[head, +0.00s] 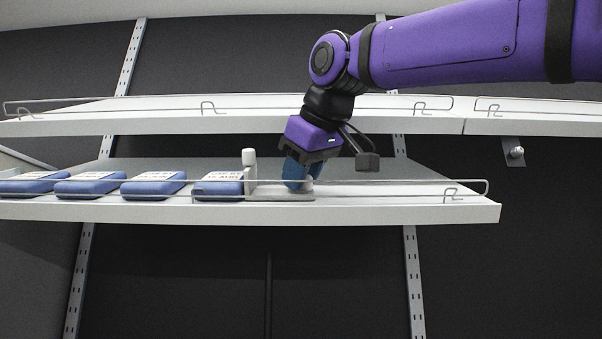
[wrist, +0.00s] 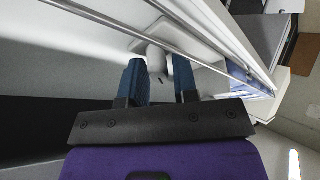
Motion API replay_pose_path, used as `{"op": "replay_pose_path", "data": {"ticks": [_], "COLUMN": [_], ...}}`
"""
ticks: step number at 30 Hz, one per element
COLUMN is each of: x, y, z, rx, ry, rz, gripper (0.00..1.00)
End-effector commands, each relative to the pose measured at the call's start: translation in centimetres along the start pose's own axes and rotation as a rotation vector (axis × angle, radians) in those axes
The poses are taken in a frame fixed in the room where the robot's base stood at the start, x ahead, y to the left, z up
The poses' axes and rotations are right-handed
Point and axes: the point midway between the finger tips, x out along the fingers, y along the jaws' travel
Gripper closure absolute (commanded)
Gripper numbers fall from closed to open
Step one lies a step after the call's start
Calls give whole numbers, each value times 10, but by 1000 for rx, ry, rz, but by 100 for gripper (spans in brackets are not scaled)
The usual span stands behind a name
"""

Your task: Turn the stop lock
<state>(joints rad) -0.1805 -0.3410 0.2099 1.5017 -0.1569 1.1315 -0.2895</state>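The stop lock looks like a small pale knob (head: 308,184) on a grey base plate (head: 280,197) on the lower shelf. In the wrist view the knob (wrist: 156,58) is a short white cylinder with a small dark mark. My gripper (head: 297,183) points down onto the shelf at the knob. In the wrist view its two blue fingers (wrist: 158,72) are apart, with the knob just beyond and between their tips. I cannot tell whether either finger touches it. An upright white stop (head: 249,170) stands at the left end of the plate.
Several blue packs with white labels (head: 153,184) stand in a row on the lower shelf (head: 400,208), left of the stop. A wire rail (head: 420,182) runs along its front edge. The upper shelf (head: 240,122) is close behind my wrist. The shelf right of my gripper is clear.

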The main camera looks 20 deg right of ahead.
Motion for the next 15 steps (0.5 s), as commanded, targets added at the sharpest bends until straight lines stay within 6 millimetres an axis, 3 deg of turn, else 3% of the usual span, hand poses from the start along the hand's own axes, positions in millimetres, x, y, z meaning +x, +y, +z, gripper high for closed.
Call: {"op": "replay_pose_path", "data": {"ticks": [7, 11, 15], "x": [1, 1, 0], "y": [0, 0, 0], "z": [0, 0, 0], "rx": [0, 0, 1], "ry": [0, 0, 0], "rz": [0, 0, 0], "gripper": [72, 100, 100]}}
